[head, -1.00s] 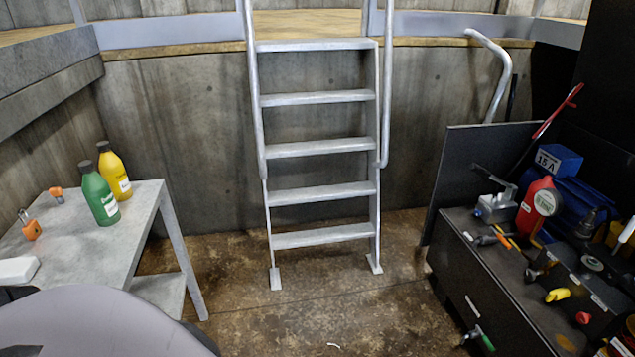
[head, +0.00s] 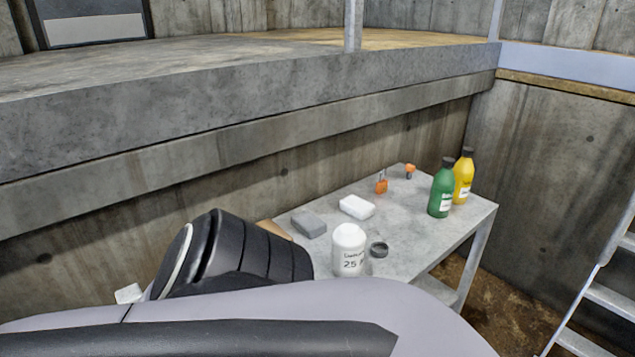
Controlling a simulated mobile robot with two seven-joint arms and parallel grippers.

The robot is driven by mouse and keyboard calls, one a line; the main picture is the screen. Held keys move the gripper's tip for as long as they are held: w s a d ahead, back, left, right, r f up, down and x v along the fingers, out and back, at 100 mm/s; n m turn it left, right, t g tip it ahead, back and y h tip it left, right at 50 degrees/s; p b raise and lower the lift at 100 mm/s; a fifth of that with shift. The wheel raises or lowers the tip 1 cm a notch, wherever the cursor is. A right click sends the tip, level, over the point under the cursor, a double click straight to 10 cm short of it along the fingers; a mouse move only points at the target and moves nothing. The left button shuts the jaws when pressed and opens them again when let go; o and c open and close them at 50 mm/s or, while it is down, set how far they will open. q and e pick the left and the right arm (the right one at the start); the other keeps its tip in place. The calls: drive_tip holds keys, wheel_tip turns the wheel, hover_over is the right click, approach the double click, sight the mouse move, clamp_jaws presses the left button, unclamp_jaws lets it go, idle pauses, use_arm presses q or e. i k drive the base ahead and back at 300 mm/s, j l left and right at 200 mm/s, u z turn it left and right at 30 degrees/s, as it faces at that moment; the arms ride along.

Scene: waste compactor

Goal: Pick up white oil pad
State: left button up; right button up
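A white pad (head: 357,206) lies flat on the grey table (head: 405,196), near its middle, in the head view. A grey pad (head: 309,224) lies to its left on the same table. Neither of my grippers is in view. A large grey and black part of my own arm fills the lower left and middle of the view and covers the near left part of the table. The white pad is fully visible and nothing touches it.
Green (head: 441,190) and yellow (head: 463,178) bottles stand at the right end. Two small orange items (head: 381,186) lie behind. A concrete ledge (head: 250,150) runs behind, and a ladder (head: 600,300) stands right.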

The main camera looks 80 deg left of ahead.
sight(360, 209)
drive_tip(key=l+u, duration=0.1)
drive_tip(key=u, duration=0.7)
drive_tip(key=k+l+u, duration=0.1)
drive_tip(key=u, duration=0.35)
drive_tip(key=i+j+u, duration=0.1)
drive_tip(key=u, duration=0.4)
drive_tip(key=i+u, duration=0.15)
drive_tip(key=u, duration=0.3)
drive_tip(key=k, duration=0.2)
drive_tip(key=k+u, duration=0.25)
drive_tip(key=k+j+u, duration=0.1)
drive_tip(key=u, duration=0.2)
drive_tip(key=k+u, duration=0.1)
drive_tip(key=u, duration=1.15)
drive_tip(key=l+u, duration=0.5)
drive_tip(key=k+l, duration=0.1)
drive_tip(key=l, duration=0.3)
drive_tip(key=k+l, duration=0.15)
drive_tip(key=l, duration=0.2)
drive_tip(key=k+l, duration=0.1)
drive_tip(key=l, duration=0.3)
drive_tip(key=k+l, duration=0.15)
drive_tip(key=l, duration=0.25)
